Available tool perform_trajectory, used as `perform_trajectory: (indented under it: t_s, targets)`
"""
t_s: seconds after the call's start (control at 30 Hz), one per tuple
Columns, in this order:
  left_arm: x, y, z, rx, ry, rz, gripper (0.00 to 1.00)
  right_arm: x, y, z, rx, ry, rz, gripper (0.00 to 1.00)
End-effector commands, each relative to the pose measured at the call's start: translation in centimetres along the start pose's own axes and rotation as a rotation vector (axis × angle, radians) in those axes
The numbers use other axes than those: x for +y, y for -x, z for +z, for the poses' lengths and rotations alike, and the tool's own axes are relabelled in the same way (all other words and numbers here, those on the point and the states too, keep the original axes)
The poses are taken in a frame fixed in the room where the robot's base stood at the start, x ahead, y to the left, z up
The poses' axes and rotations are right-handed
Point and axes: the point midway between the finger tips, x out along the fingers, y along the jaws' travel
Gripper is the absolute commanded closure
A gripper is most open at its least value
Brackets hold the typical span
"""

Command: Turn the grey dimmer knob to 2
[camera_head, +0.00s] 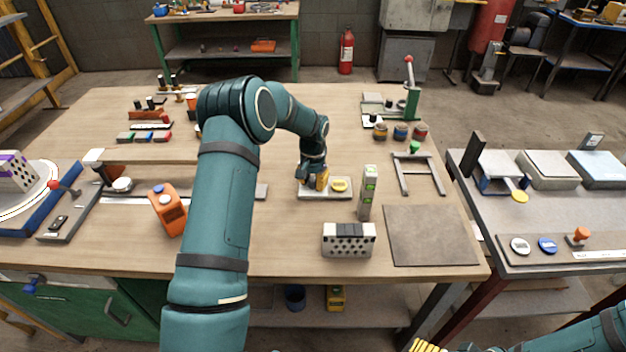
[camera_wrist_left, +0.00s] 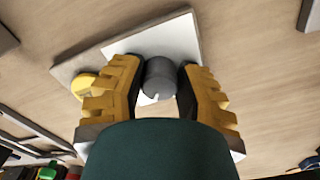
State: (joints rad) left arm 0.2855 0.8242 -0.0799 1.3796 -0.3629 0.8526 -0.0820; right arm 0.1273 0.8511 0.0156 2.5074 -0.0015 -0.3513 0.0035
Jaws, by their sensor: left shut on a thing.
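The grey dimmer knob (camera_wrist_left: 160,76) is a short round cylinder with a notch in its rim. It stands on a pale panel (camera_wrist_left: 120,42), which also shows on the table in the head view (camera_head: 312,194). My left gripper (camera_wrist_left: 158,86) has its yellow ridged fingers shut on either side of the knob. In the head view my left gripper (camera_head: 322,181) hides the knob. A yellow knob (camera_wrist_left: 85,85) sits beside it on the same panel, also in the head view (camera_head: 340,184). I cannot read any scale marks. My right gripper (camera_head: 427,346) barely shows at the bottom edge.
A spirit level (camera_head: 368,193) stands upright right of the panel. A light box with dark holes (camera_head: 348,240) is in front, and an orange device (camera_head: 167,210) is at left. A grey mat (camera_head: 430,235) lies bare at the right front. A grey frame (camera_head: 418,175) lies behind it.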

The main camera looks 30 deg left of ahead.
Motion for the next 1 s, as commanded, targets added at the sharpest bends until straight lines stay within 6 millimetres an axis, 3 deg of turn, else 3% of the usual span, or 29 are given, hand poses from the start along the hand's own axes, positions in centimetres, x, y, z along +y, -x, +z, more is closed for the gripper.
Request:
perform_trajectory:
  t_s: [0.43,1.0]
  targets:
    - [-0.05,-0.18,0.15,-0.006,-0.271,0.002,1.0,-0.18,0.5,0.07,-0.003,0.0,0.0,0.0]
    - [-0.07,-0.25,0.18,-0.007,-0.329,0.002,1.0,-0.21,0.56,0.09,-0.003,0.0,0.0,0.0]
